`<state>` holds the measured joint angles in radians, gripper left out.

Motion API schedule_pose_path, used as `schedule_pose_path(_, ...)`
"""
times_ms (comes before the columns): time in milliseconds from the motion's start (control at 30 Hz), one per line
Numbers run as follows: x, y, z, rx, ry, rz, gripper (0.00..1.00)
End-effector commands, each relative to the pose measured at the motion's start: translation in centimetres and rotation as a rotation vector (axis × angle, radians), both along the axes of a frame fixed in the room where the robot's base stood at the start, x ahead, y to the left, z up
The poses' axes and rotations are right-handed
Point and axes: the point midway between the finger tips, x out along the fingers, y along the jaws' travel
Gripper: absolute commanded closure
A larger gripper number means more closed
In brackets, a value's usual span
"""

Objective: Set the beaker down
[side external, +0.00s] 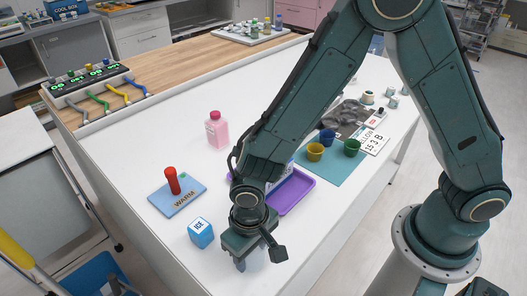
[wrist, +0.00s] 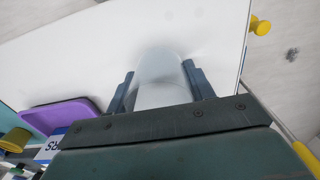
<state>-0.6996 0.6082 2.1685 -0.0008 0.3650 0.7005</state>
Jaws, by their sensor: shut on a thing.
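My gripper (wrist: 158,72) is shut on a clear, whitish beaker (wrist: 162,92), which sits between the two dark fingers in the wrist view. In the side external view my gripper (side external: 246,258) points down low over the near part of the white table (side external: 130,165). The beaker is mostly hidden there behind the gripper and hard to make out. I cannot tell whether its base touches the table.
A blue ICE box (side external: 201,233) stands just left of my gripper. A blue WARM pad (side external: 177,200) with a red object (side external: 172,180) lies beyond it. A purple tray (side external: 291,193) is behind my gripper, and a pink bottle (side external: 215,130) stands farther back.

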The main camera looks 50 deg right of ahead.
Motion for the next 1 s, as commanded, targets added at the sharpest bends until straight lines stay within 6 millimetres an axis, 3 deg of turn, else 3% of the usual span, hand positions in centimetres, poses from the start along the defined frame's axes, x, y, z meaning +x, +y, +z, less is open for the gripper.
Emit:
schedule_pose_path(133, 0.0, 0.0, -0.3, -0.001, 0.001, 0.000, 0.69)
schedule_pose_path(167, 0.0, 0.0, -0.3, -0.001, 0.001, 0.000, 0.42)
schedule_pose_path(233, 0.0, 0.0, -0.3, 0.000, 0.000, 0.000, 0.28)
schedule_pose_path(267, 0.0, 0.0, -0.3, 0.000, 0.000, 0.000, 0.26)
schedule_pose_path(667, 0.0, 0.0, 0.0, 0.000, 0.000, 0.000, 0.26)
schedule_pose_path(1000, 0.1, 0.0, 2.4, 0.002, -0.002, 0.000, 0.26)
